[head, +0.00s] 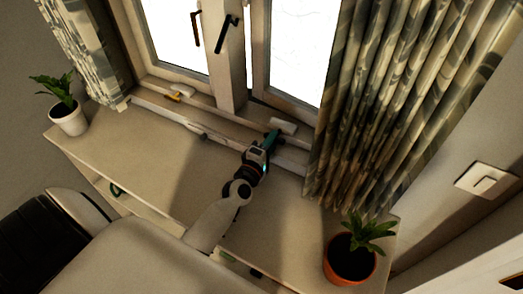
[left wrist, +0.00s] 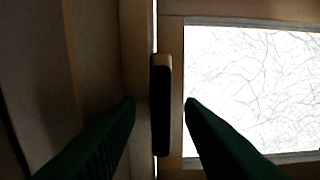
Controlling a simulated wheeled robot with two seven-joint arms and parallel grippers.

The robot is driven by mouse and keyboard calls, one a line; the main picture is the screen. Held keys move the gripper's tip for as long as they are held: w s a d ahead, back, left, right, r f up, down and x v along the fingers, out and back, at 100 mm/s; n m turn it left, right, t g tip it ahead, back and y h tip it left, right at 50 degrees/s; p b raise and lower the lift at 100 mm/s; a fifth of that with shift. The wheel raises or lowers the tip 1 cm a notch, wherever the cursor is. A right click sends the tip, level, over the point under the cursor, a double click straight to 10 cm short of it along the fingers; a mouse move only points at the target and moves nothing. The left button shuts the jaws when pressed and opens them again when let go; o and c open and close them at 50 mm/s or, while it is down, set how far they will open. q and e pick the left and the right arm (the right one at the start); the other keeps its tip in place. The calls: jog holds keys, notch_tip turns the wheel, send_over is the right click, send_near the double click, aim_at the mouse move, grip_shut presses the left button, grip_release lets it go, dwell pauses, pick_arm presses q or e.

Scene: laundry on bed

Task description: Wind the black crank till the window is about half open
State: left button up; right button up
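A black crank-like handle (head: 226,34) is on the frame at the left edge of the right window sash (head: 297,48). In the left wrist view, a dark upright bar (left wrist: 160,108) with a paler top end, seemingly this handle, lies between my fingers. My left gripper (head: 273,137) reaches over the sill, below the handle in the head view. Its green fingers (left wrist: 160,102) are spread, and I see no grip on the bar. The sash looks shut or nearly so. My right gripper is out of view.
A brown handle (head: 196,29) is on the left sash. A white-potted plant (head: 68,118) and an orange-potted plant (head: 350,260) stand on the sill (head: 160,150). A patterned curtain (head: 385,100) hangs close to the right of my gripper. A small yellow-and-white item (head: 180,93) lies by the frame.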

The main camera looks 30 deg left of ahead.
pick_arm(q)
jog(key=s, duration=0.3)
jog(key=s+b, duration=0.1)
jog(key=s, duration=0.6)
jog(key=shift+d+b, duration=0.3)
jog(key=shift+b, duration=0.1)
